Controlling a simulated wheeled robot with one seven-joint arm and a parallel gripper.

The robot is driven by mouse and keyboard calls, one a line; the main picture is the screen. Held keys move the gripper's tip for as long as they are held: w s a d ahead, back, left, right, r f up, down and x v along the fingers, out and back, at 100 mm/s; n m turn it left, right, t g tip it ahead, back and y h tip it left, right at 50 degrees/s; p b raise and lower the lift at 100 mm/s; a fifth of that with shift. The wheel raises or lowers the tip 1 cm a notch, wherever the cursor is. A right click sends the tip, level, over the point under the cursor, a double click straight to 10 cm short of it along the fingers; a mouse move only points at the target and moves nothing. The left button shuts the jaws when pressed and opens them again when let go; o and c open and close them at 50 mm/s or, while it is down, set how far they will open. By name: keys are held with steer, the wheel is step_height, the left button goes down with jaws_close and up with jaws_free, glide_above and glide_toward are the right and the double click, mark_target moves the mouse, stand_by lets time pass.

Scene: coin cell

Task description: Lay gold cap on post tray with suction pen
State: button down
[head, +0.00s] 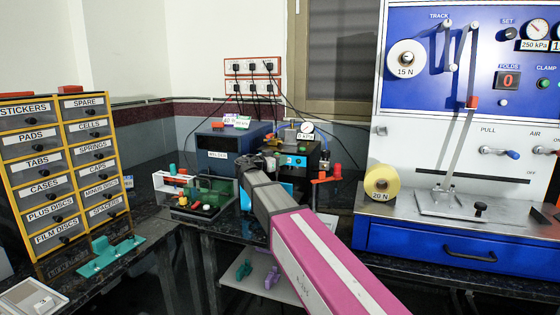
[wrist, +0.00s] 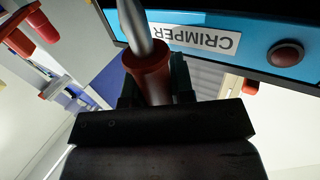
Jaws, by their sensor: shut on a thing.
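In the wrist view my gripper (wrist: 154,88) is shut on a rod-like tool with a red collar and a pale grey shaft, which looks like the suction pen (wrist: 148,62). The grey shaft runs out past the top edge, so its far end is out of view. In the head view my arm hides the gripper and the pen. A teal tray with short upright pegs (head: 108,258), perhaps the post tray, lies at the lower left in front of the drawers. I cannot make out a gold cap in either view.
The crimper (wrist: 215,38) is close beyond the pen. The head view shows a labelled drawer cabinet (head: 62,165) at left, a small green-sided box (head: 208,194) left of my arm, a blue welder (head: 225,150) behind, and a blue-white test rig (head: 455,130) at right.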

steer(key=shift+r, duration=0.1)
step_height(320, 180, up, 6)
steer(key=shift+r, duration=0.15)
stand_by(1.1)
stand_by(0.5)
